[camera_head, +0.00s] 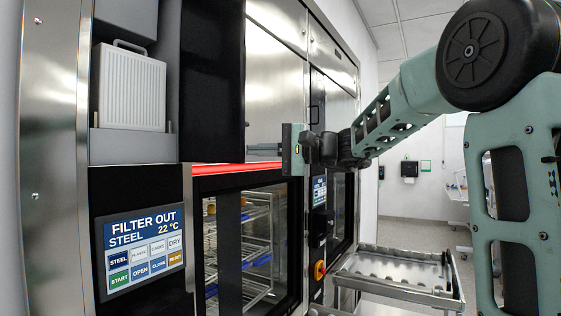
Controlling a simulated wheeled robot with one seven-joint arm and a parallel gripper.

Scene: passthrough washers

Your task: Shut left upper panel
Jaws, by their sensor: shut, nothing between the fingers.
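The left upper panel (212,80) stands open, swung outward. Its dark face is toward me, to the right of the uncovered compartment. A white ribbed filter (132,88) with a top handle sits in that compartment. My gripper (258,152) is shut and empty. Its fingers point left, just right of the panel's lower right edge, and they appear close to it. I cannot tell whether they touch. A screen (140,252) below the compartment reads "FILTER OUT", "STEEL" and "22 °C".
A washer with a glass door (247,250) and a red light strip (238,168) is below the gripper, with wire racks inside. Farther right are a second washer's screen (319,191) and a steel cart (395,270). Floor is open beyond the cart.

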